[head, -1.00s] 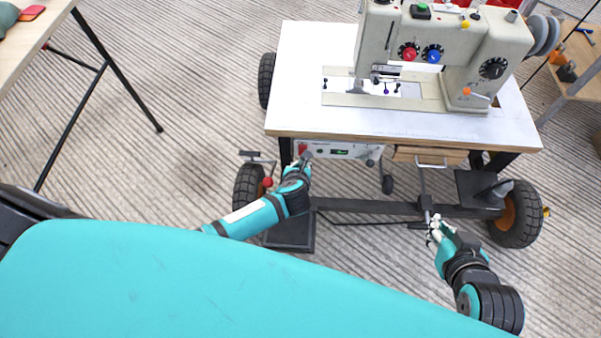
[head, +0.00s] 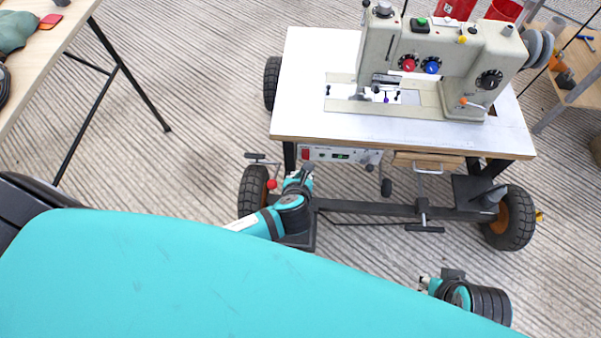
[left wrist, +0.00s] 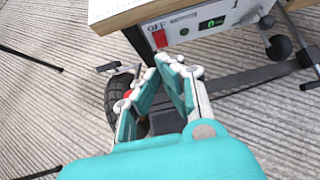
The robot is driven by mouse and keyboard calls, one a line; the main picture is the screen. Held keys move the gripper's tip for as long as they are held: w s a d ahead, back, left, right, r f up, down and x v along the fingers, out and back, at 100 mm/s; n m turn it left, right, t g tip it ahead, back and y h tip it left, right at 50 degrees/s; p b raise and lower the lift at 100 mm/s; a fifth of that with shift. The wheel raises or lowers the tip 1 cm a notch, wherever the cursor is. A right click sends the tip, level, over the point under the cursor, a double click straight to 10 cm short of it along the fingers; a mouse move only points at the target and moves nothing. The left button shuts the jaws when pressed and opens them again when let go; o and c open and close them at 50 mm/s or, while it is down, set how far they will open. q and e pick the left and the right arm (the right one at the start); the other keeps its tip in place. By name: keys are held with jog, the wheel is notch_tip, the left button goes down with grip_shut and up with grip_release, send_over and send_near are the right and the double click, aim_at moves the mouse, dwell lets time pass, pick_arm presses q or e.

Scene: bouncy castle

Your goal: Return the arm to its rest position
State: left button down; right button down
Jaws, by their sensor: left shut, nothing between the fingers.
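My left gripper (head: 304,173) is in front of the sewing machine table, below the control box (head: 341,155) under its front edge. In the left wrist view its fingers (left wrist: 155,85) come together at the tips with nothing between them. The control box shows there too, with a red switch (left wrist: 160,38) marked OFF and a lit green display (left wrist: 212,23). The fingertips appear apart from the box. My right gripper (head: 426,283) is low at the right, partly hidden by my teal body, and its fingers are too small to read.
The sewing machine (head: 440,68) stands on a white wheeled table (head: 305,85). A black wheel (head: 254,190) and a red-knobbed lever (head: 271,184) are close to my left arm. A wooden table (head: 55,55) is at the upper left. The striped floor between is clear.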

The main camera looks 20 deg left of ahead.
dwell(0.5)
